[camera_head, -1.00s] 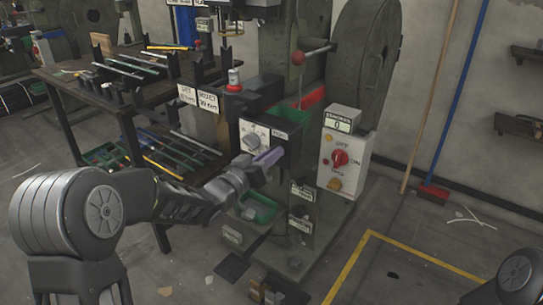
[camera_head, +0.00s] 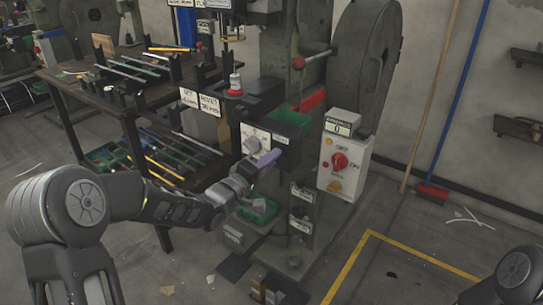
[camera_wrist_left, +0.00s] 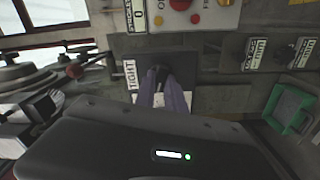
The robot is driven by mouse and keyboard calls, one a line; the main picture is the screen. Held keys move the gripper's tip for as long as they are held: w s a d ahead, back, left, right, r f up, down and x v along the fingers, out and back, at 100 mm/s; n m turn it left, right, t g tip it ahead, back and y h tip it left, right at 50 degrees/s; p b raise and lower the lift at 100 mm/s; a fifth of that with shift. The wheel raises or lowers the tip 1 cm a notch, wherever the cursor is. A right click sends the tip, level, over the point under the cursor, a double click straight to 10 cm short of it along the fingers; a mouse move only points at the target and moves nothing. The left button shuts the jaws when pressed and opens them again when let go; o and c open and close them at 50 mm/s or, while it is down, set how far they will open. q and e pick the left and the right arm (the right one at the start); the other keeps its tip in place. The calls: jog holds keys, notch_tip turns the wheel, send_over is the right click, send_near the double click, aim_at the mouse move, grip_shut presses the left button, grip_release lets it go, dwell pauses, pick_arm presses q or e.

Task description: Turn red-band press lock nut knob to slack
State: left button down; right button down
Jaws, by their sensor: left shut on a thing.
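My left gripper (camera_head: 268,158) is at the front of the press's dark box, just below a small white label and right of a white dial plate (camera_head: 263,137) with a grey knob (camera_head: 251,146). A label reading TIGHT (camera_wrist_left: 130,75) sits beside the fingertips. My right gripper is out of view.
A control box (camera_head: 343,158) with a red switch and a stroke counter stands right of the knob. A green bin (camera_head: 258,211) is below my gripper. A dark table (camera_head: 90,90) with rods is at the left. Open floor lies at the front right.

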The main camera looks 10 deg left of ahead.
pick_arm(q)
jog(key=shift+n, duration=0.7)
jog(key=c, duration=1.4)
grip_release()
jog(key=p+v, duration=0.1)
jog(key=v, duration=0.6)
jog(key=shift+s, duration=0.35)
jog(key=shift+a+f, duration=0.1)
